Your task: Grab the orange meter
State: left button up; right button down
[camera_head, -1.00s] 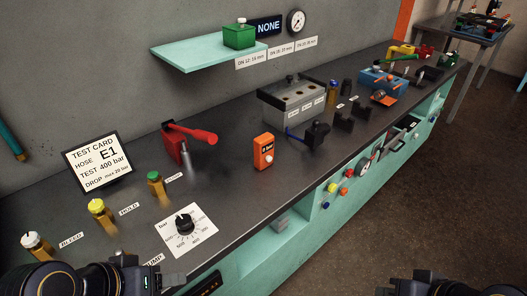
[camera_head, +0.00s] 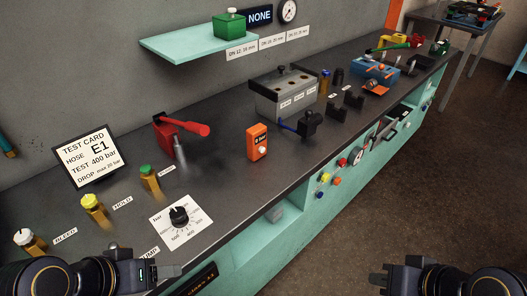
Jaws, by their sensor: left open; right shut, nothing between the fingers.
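The orange meter (camera_head: 257,142) stands upright on the dark bench top, near the middle of the head view. It is a small block with a dark display and a pale round spot on its front. My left gripper (camera_head: 176,275) is at the bottom left, open and empty, in front of the bench's near edge and well short of the meter. My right gripper (camera_head: 378,280) is at the bottom right over the floor, shut with nothing in it, far from the meter.
A red hand pump (camera_head: 175,140) stands left of the meter, and a black clamp with a blue handle (camera_head: 310,123) stands to its right. A dial plate (camera_head: 181,221) and several valves lie nearer. A grey block (camera_head: 283,97) stands behind. Bench around the meter is clear.

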aim_at(256, 136)
jog(key=u, duration=1.4)
jog(key=i+l, duration=0.1)
jog(key=l, duration=0.4)
jog(key=i+l+u, duration=0.15)
jog(key=l, duration=0.8)
jog(key=i+u, duration=0.05)
